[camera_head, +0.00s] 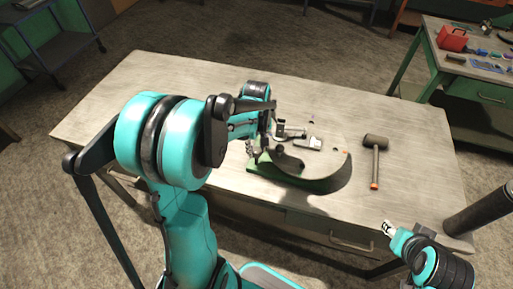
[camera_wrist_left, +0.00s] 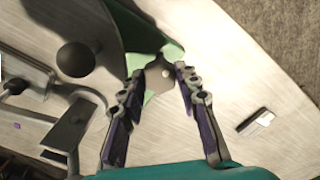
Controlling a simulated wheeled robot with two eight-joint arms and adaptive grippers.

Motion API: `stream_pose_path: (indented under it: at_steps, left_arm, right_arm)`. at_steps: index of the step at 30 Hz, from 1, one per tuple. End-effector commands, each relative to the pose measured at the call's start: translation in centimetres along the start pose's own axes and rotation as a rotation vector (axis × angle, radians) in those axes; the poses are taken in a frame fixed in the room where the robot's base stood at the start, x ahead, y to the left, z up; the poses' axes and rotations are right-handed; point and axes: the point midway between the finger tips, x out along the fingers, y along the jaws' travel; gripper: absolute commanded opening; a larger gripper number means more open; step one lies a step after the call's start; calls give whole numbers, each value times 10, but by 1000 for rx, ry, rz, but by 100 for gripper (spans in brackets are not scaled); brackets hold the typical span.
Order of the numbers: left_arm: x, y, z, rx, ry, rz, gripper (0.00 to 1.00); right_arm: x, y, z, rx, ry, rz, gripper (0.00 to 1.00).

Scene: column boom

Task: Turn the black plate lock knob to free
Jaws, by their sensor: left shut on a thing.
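My left gripper (camera_wrist_left: 160,78) is shut on a small dark grey knob (camera_wrist_left: 158,77), which I take as the black plate lock knob. The knob sits between the fingertips, over a green part, and the fingers cover its sides. Its marking and turn angle cannot be made out. In the head view, my left gripper (camera_head: 254,147) reaches down at the green-based fixture (camera_head: 262,168) on the table, and my arm hides the knob. My right gripper (camera_head: 388,227) hangs apart near the table's front right; its jaws are too small to read.
A dark ball (camera_wrist_left: 76,59) and metal brackets (camera_wrist_left: 70,128) lie close to the left fingers. A small metal block (camera_wrist_left: 255,122) is to their right. A mallet (camera_head: 376,145) lies on the table (camera_head: 420,165) at right. A side bench (camera_head: 470,65) holds a red box (camera_head: 453,39).

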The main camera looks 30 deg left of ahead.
Motion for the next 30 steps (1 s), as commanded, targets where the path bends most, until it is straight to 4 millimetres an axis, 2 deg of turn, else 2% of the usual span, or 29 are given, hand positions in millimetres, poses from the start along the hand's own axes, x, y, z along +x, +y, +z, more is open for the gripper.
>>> stream_pose_path:
  at_steps: [5,6,8,17,20,23,30]
  left_arm:
    - [0,0,0,-1,0,0,3]
    - [0,0,0,-1,0,0,40]
    - [0,0,0,0,0,0,53]
    - [-1,0,0,1,0,0,53]
    - [-8,0,0,1,0,0,53]
    - [-23,0,0,1,0,0,53]
    - [-76,0,0,1,0,0,53]
  right_arm:
    - [0,0,0,0,0,0,40]
    - [0,0,0,0,0,0,40]
    - [0,0,0,0,0,0,40]
    - [0,0,0,0,0,0,40]
    - [0,0,0,0,0,0,40]
    - [0,0,0,0,0,0,40]
    - [0,0,0,0,0,0,40]
